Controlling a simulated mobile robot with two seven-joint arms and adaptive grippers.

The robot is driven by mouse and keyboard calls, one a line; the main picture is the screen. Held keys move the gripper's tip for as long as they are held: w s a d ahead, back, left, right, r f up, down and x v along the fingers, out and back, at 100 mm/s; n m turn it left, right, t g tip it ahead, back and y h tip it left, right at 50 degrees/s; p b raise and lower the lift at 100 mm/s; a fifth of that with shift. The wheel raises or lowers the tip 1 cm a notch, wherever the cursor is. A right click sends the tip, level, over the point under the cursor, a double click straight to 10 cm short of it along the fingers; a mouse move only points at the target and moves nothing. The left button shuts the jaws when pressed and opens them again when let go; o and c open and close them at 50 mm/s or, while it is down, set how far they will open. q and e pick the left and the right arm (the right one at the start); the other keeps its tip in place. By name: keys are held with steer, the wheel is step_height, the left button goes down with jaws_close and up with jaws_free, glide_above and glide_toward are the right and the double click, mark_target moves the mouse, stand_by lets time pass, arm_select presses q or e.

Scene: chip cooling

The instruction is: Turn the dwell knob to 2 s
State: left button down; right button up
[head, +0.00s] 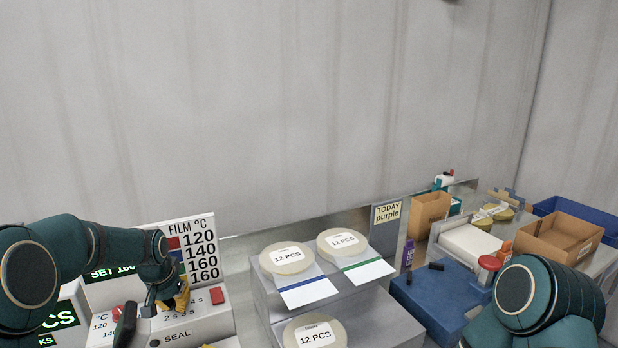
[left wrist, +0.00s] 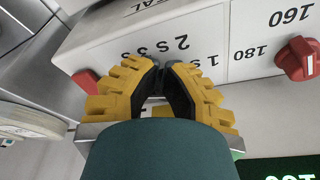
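The sealer's white control panel (head: 208,322) is at the lower left in the head view, marked with seconds, °C and SEAL. It also shows in the left wrist view (left wrist: 222,28), turned around, with second marks near my fingers. My left gripper (head: 180,298) is down at the seconds scale. In the left wrist view its yellow fingers (left wrist: 160,70) converge at the panel, their dark tips close together. The dwell knob is hidden by or between these fingers, so its setting and the grip on it cannot be told. My right gripper is out of view; only its arm shows.
A red temperature knob (left wrist: 298,58) and a red button (head: 217,296) flank my left gripper. A black handle (head: 125,326) rises nearby. A grey stepped stand (head: 375,312) with labelled round discs is to the right. A blue block (head: 440,300) stands farther right.

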mark_target(164, 313)
arm_select(q)
steer(key=shift+a, duration=0.3)
steer(key=shift+a, duration=0.35)
steer(key=shift+a, duration=0.35)
steer(key=shift+w+a+p, duration=0.1)
steer(key=shift+a+p, duration=0.2)
steer(key=shift+p, duration=0.05)
steer(key=shift+a, duration=0.1)
steer(key=shift+a, duration=0.15)
stand_by(0.3)
steer(key=shift+s, duration=0.25)
steer(key=shift+w+p+v, duration=0.25)
steer(key=shift+p+v, duration=0.45)
steer(key=shift+v, duration=0.3)
steer(key=shift+w+p+v, duration=0.25)
steer(key=shift+p+v, duration=0.4)
steer(key=shift+v, duration=0.3)
steer(key=shift+w+p+v, duration=0.2)
steer(key=shift+p+v, duration=0.5)
steer(key=shift+v, duration=0.3)
steer(key=shift+r, duration=0.15)
